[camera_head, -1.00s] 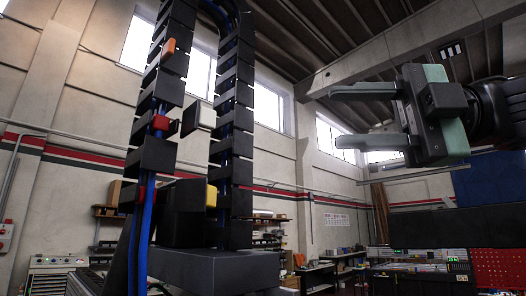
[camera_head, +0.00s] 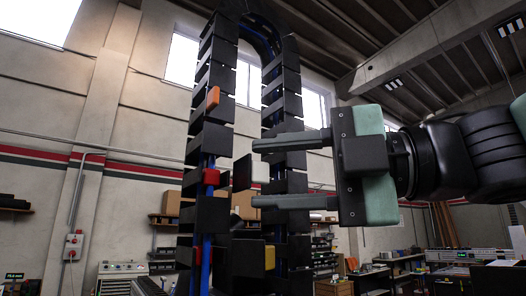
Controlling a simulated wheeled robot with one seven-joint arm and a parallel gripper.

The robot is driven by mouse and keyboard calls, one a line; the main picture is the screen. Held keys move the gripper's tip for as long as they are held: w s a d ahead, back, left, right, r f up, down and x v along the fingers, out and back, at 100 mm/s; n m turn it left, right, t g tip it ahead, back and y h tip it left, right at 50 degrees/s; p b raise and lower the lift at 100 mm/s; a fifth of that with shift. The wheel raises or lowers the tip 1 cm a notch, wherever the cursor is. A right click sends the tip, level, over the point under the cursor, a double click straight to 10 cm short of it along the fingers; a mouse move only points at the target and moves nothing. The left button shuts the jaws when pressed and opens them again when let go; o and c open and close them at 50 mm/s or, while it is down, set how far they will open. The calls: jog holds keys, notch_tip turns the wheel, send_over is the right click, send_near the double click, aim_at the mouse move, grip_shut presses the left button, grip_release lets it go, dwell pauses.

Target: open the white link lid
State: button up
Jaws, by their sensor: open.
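A tall black cable chain (camera_head: 212,130) with blue cables inside stands in the middle and bends over at the top. A flat square panel (camera_head: 242,172) sticks out between its two runs, level with a red part (camera_head: 211,177). The panel looks dark here; I see no clearly white face on it, so I cannot be sure it is the white link lid. My gripper (camera_head: 254,174) comes from the right with its fingers apart, one above the other, and empty. Its fingertips are just right of the panel in the picture; contact and depth cannot be told.
An orange part (camera_head: 213,98) sits higher on the left run and a yellow part (camera_head: 269,256) lower down. The chain's right run passes behind my fingers. Shelves, benches and a wall switch box (camera_head: 73,246) are in the background.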

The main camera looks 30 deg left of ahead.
jog(key=shift+x, duration=0.95)
jog(key=c, duration=0.7)
jog(key=shift+w+n+g+h+p, duration=0.25)
jog(key=shift+n+g, duration=0.25)
jog(key=shift+g, duration=0.25)
jog(key=shift+w+n+g+h+p, duration=0.3)
jog(key=shift+n+g, duration=0.2)
jog(key=shift+g, duration=0.25)
jog(key=shift+c, duration=0.2)
jog(key=shift+w+n+g+h, duration=0.15)
jog(key=shift+n+g+h, duration=0.5)
jog(key=shift+g, duration=0.25)
jog(key=shift+w+n+g+h, duration=0.15)
jog(key=shift+n+g+h, duration=0.25)
jog(key=shift+n+g, duration=0.45)
jog(key=o, duration=0.7)
jog(key=shift+o, duration=0.2)
